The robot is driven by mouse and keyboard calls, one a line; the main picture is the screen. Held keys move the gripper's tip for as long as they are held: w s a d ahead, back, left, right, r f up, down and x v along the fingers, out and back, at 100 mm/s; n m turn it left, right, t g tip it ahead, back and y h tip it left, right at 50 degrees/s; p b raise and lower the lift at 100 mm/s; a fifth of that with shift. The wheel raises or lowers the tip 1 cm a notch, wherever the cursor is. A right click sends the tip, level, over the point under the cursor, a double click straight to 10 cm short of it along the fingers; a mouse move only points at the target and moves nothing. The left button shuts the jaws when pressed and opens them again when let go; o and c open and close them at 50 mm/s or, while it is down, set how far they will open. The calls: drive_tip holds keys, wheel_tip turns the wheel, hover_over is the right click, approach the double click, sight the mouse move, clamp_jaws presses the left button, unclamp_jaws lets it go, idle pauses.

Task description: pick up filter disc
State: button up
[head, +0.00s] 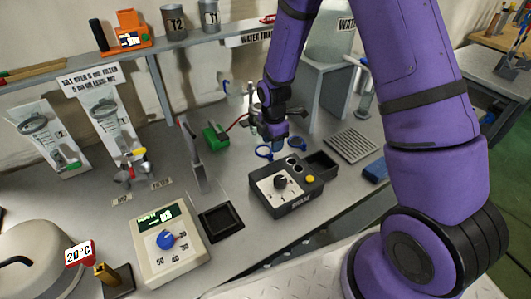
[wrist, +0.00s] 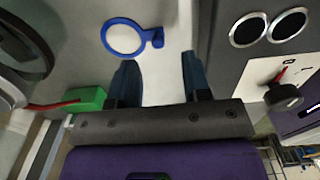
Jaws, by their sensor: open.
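A flat blue ring with a small side tab (wrist: 107,30), pale inside, lies on the grey bench in the wrist view; it looks like the filter disc, though no label confirms it. It is just beyond my fingertips, nearer the left finger. In the head view, a blue ring (head: 264,153) shows just below my gripper (head: 272,132), with another blue loop to its right. In the wrist view my gripper (wrist: 158,66) is open, its two dark blue fingers apart with only bare bench between them. The head view partly hides the fingertips behind the wrist.
A dark control box (head: 283,193) with round openings and a knob stands close to the right of my gripper. A green block (head: 215,138) with a red lead is at the left. A drain grille (head: 352,145) and a blue block (head: 375,171) lie farther right.

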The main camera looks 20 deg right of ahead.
sight(271, 154)
drive_tip(key=shift+w+a+f, duration=0.15)
drive_tip(key=shift+f, duration=2.4)
drive_tip(key=shift+c, duration=0.4)
clamp_jaws()
